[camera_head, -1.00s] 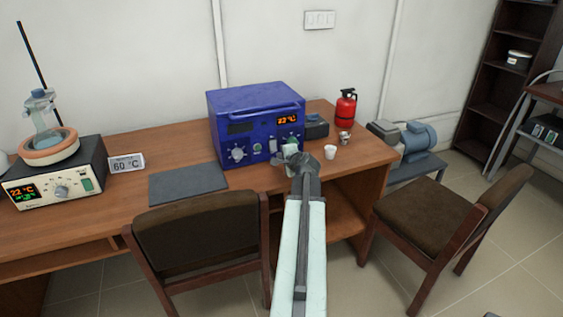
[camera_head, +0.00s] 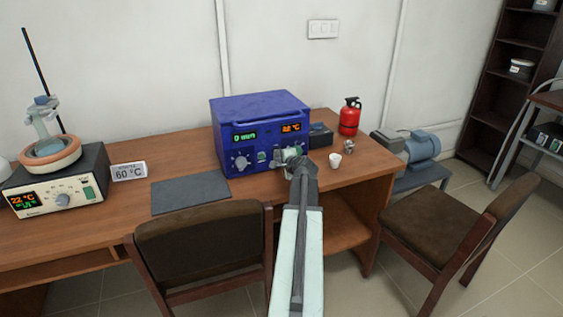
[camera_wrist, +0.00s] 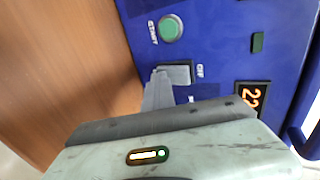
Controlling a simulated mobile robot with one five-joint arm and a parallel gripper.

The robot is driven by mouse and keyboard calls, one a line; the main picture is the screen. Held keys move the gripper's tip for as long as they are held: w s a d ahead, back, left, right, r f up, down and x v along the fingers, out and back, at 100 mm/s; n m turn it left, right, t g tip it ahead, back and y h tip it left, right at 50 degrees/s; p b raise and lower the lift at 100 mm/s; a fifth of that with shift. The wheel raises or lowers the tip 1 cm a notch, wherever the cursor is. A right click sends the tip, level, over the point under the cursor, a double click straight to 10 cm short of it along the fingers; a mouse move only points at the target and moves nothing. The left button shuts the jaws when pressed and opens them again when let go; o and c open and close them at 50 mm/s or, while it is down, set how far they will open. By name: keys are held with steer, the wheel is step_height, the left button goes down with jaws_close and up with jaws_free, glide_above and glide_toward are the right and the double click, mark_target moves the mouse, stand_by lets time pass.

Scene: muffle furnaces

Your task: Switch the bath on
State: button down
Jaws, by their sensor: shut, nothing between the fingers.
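The bath (camera_head: 50,152), a terracotta-coloured bowl holding a flask, sits on a black and cream control unit (camera_head: 62,182) at the left of the desk. Its lit display reads 22 °C, and a knob and a green switch show on its front. My gripper (camera_head: 292,158) is far to its right, at the front of a blue furnace (camera_head: 262,130). In the wrist view, my gripper (camera_wrist: 160,82) is shut and empty, its tips at a grey rocker switch (camera_wrist: 176,74) on the blue panel. It appears to touch the switch. A green START button (camera_wrist: 170,28) is beside it.
A sign reading 60 °C (camera_head: 129,171) and a dark mat (camera_head: 190,193) lie between bath and furnace. A white cup (camera_head: 335,160) and red extinguisher (camera_head: 349,116) stand at the right. Two chairs (camera_head: 202,240) (camera_head: 435,205) stand before the desk.

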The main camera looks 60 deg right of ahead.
steer(key=shift+r+p, duration=0.65)
steer(key=shift+r, duration=0.2)
